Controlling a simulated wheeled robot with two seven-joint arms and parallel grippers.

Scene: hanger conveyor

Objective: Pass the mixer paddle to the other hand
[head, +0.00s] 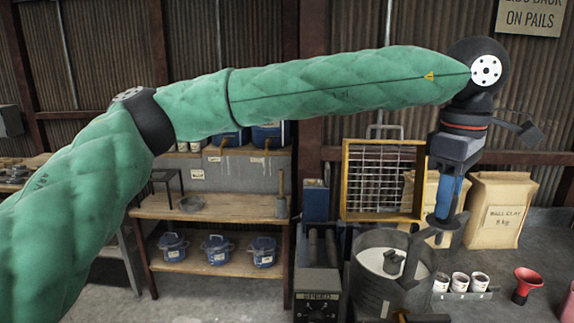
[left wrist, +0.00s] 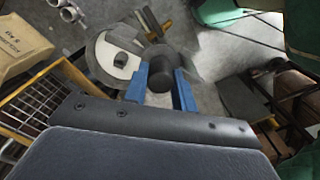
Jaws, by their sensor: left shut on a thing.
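My left gripper (head: 446,204) points down from the green-sleeved left arm, at the right of the head view. Its blue fingers are shut on the dark grey mixer paddle (head: 422,243). In the left wrist view, the paddle's round shaft (left wrist: 163,72) sits between the two blue fingers (left wrist: 160,92). The paddle's lower part overlaps the rim of the grey bucket in the head view; I cannot tell how far it is above or inside it. I do not see my right gripper; green sleeve shows at the top right of the left wrist view.
The grey bucket (head: 372,288) holds pale material and a grey block. A speed control box (head: 316,292) stands left of it. A yellow-framed rack (head: 346,180), paper clay bags (head: 502,208), small cups (head: 459,283) and a red funnel (head: 526,283) stand close by.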

